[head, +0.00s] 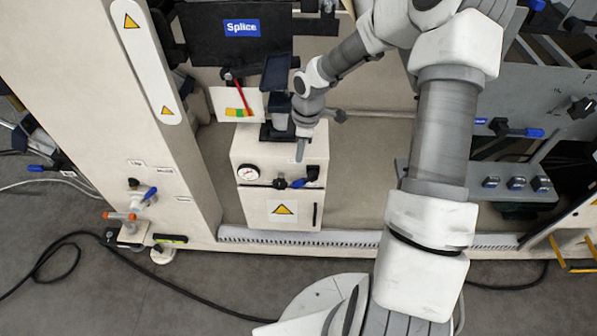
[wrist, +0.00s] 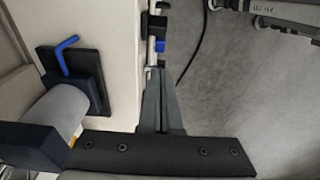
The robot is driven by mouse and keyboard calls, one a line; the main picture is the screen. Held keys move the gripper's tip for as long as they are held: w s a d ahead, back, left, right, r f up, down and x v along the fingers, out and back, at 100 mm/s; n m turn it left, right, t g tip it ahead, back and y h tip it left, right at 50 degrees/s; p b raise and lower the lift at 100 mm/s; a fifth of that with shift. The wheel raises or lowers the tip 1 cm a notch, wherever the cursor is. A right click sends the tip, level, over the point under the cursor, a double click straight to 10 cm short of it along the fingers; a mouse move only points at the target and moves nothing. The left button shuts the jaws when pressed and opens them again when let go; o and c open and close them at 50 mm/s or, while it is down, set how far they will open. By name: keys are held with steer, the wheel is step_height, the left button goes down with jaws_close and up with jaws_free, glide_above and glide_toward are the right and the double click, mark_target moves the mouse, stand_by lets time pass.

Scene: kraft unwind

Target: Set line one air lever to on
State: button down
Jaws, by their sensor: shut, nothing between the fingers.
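Several levers show, and I cannot tell by label which is the line one air lever. In the head view, a blue-handled valve (head: 143,194) is on the cream post at the left, under small labels too small to read surely. A dark lever with a blue tip (head: 298,183) is on the front of the cream box, beside a round gauge (head: 249,173). My gripper (head: 300,152) is over that box's front top edge, pointing down. In the wrist view, its fingers (wrist: 161,72) are shut and empty. A bent blue handle (wrist: 67,55) on a black plate is at their left.
An orange-handled valve (head: 120,216) sits low on the post. A blue Splice sign (head: 242,27) and a red pointer (head: 241,97) are above the box (head: 262,150). A black hose (head: 190,290) lies on the floor. The grey floor in front is otherwise mostly clear.

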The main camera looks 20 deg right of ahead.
mark_target(297, 182)
steer(key=f+b, duration=0.1)
steer(key=f, duration=0.2)
steer(key=f+b, duration=0.1)
steer(key=f, duration=0.2)
steer(key=a+f+b, duration=0.1)
steer(key=f, duration=0.3)
steer(key=shift+w, duration=0.2)
steer(key=shift+r, duration=0.1)
steer(key=shift+a+f+g+h+b, duration=0.15)
steer(key=shift+f+g+h+b, duration=0.2)
steer(key=shift+h+b, duration=0.4)
steer(key=shift+f+h+b, duration=0.3)
steer(key=shift+f+h, duration=0.1)
steer(key=shift+h, duration=0.35)
steer(key=shift+d+f, duration=0.25)
steer(key=shift+f, duration=0.45)
steer(key=shift+s+f, duration=0.1)
steer(key=shift+f, duration=0.1)
